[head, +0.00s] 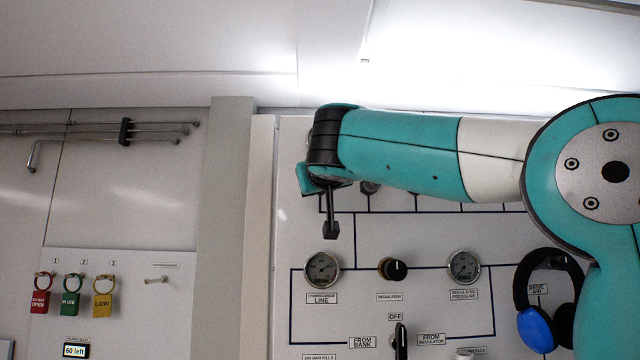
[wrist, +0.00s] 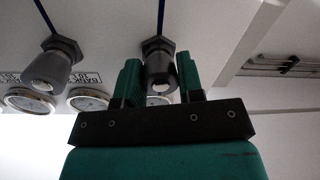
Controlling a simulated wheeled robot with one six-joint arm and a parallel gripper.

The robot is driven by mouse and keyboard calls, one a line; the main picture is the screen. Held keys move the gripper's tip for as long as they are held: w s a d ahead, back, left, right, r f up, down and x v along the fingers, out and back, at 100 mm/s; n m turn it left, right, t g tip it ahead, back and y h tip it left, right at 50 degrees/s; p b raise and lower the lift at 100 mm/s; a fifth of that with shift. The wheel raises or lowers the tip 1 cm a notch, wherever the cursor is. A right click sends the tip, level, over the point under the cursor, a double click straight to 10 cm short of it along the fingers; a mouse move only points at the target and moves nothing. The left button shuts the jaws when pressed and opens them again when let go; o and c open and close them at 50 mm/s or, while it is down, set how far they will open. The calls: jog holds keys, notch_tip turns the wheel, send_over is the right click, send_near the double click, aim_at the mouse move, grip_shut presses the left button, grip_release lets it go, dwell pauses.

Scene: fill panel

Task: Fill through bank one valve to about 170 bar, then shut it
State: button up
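In the wrist view, a dark valve knob with a paler end (wrist: 160,72) stands between the two fingers of my gripper (wrist: 160,80). The fingers are close to its sides; I cannot tell whether they touch it. By its place at the end of the row it looks like the bank one valve. In the head view my gripper (head: 313,180) is at the panel's upper left, and my arm hides this valve. The line gauge (head: 322,269) is below it; its needle is too small to read surely.
A second valve knob (wrist: 47,72) stands beside my gripper in the wrist view. The panel also has a regulator knob (head: 394,269), a regulated pressure gauge (head: 464,267) and a black selector handle (head: 401,341). Blue-black headphones (head: 537,328) hang at right. Coloured tags (head: 72,303) hang at left.

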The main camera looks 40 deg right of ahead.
jog(key=shift+n, duration=0.4)
jog(key=n+p, duration=0.1)
jog(key=n, duration=0.2)
jog(key=shift+r, duration=0.1)
jog(key=n+p, duration=0.1)
jog(key=n, duration=0.6)
jog(key=shift+r, duration=0.1)
jog(key=n, duration=0.3)
jog(key=shift+g, duration=0.4)
jog(key=n, duration=0.4)
jog(key=shift+n+h, duration=0.3)
jog(key=shift+n, duration=0.1)
jog(key=n, duration=0.4)
jog(key=shift+h, duration=0.3)
jog(key=shift+n, duration=0.4)
